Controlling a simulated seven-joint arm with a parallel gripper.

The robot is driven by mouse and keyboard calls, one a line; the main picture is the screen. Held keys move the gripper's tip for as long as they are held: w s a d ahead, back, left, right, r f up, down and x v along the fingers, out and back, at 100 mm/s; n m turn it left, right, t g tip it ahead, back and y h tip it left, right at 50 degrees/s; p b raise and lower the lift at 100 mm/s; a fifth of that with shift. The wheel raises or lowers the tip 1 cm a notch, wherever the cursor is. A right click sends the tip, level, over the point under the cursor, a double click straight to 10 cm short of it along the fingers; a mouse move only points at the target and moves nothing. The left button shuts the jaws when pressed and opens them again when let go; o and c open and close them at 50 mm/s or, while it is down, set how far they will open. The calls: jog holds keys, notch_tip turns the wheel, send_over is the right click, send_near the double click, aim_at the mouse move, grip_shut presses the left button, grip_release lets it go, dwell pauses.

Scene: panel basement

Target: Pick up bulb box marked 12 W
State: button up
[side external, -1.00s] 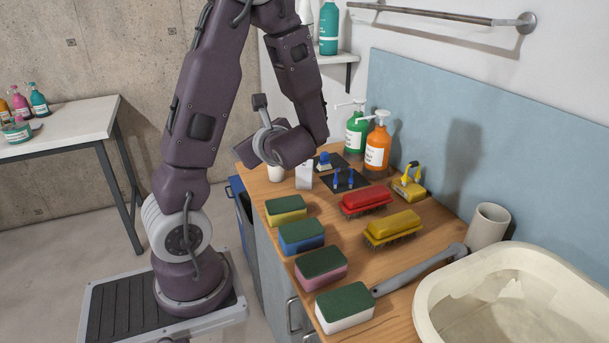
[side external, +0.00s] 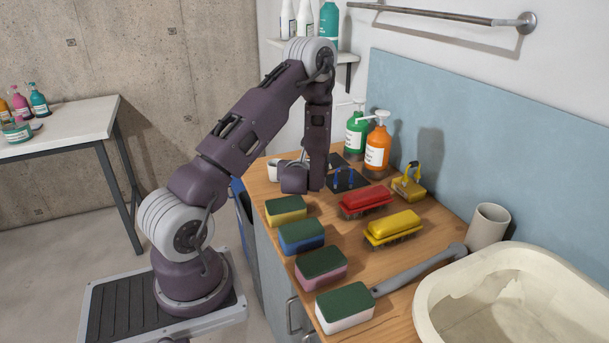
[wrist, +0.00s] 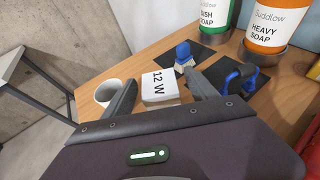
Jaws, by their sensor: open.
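The white bulb box marked 12 W (wrist: 160,88) stands on the wooden counter and shows in the wrist view between my two fingers. My gripper (wrist: 158,92) is open, with one finger to the left of the box and one to the right. I cannot tell whether either finger touches it. In the side external view my wrist and arm hide the box and the fingers, low over the far end of the counter.
A white cup (wrist: 106,92) stands just left of the box. A blue-handled brush (wrist: 184,56) and a blue clamp-like tool (wrist: 240,76) are on dark mats to the right. Soap bottles (side external: 377,148) stand behind. Sponges (side external: 286,210) and brushes (side external: 366,202) occupy the nearer counter.

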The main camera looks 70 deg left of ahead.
jog(key=c, duration=1.4)
jog(key=shift+c, duration=0.2)
jog(key=shift+r, duration=0.1)
